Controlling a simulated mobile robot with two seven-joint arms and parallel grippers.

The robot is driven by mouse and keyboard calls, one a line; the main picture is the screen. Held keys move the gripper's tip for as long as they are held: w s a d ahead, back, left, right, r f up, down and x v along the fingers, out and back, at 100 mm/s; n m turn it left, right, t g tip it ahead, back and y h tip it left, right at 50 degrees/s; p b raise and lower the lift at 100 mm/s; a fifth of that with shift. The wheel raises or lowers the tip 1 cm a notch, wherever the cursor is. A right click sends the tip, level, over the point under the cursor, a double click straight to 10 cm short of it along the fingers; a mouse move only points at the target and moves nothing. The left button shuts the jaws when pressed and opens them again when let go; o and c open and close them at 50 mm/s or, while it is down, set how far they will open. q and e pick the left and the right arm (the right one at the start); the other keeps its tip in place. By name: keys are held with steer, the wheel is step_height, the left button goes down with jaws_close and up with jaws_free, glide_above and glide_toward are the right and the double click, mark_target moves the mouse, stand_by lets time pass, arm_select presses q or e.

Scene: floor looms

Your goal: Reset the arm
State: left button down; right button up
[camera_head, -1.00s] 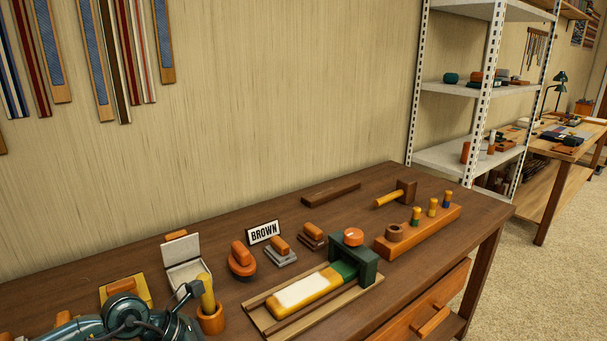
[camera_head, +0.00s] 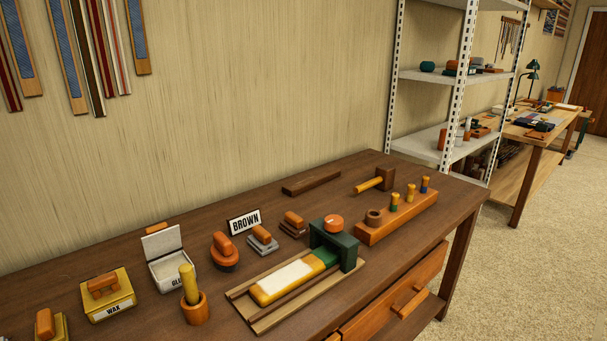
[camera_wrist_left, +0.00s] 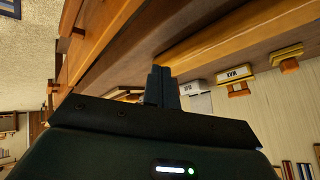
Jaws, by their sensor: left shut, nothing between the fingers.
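My left gripper (camera_wrist_left: 161,87) shows in the left wrist view with its two dark fingers together and nothing between them. Neither arm shows in the head view now, and my right gripper is in no view.
The dark wooden workbench (camera_head: 120,245) holds a yellow wax tin (camera_head: 108,297), an open white tin (camera_head: 172,272), a cup with a yellow stick (camera_head: 194,310), a green-ended jig (camera_head: 335,245) and a peg block (camera_head: 395,218). A metal shelf (camera_head: 440,75) and carpet lie beyond.

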arm_select(q)
steer(key=s+d+f+n+g+h, duration=0.15)
steer(key=s+f+g, duration=0.3)
steer(key=s, duration=0.55)
steer(key=w+d+f+t+h+p, duration=0.2)
steer(key=w+d+t+h+p, duration=0.1)
steer(key=w+d+t, duration=0.3)
steer(key=shift+d+f+t, duration=0.25)
steer(key=shift+f+t, duration=0.05)
steer(key=shift+t, duration=0.05)
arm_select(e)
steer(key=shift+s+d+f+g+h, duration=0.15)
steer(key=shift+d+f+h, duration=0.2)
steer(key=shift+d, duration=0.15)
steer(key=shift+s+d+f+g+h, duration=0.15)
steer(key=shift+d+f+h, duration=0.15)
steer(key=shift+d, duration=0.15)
arm_select(q)
steer(key=shift+w+m, duration=0.1)
steer(key=shift+m, duration=0.15)
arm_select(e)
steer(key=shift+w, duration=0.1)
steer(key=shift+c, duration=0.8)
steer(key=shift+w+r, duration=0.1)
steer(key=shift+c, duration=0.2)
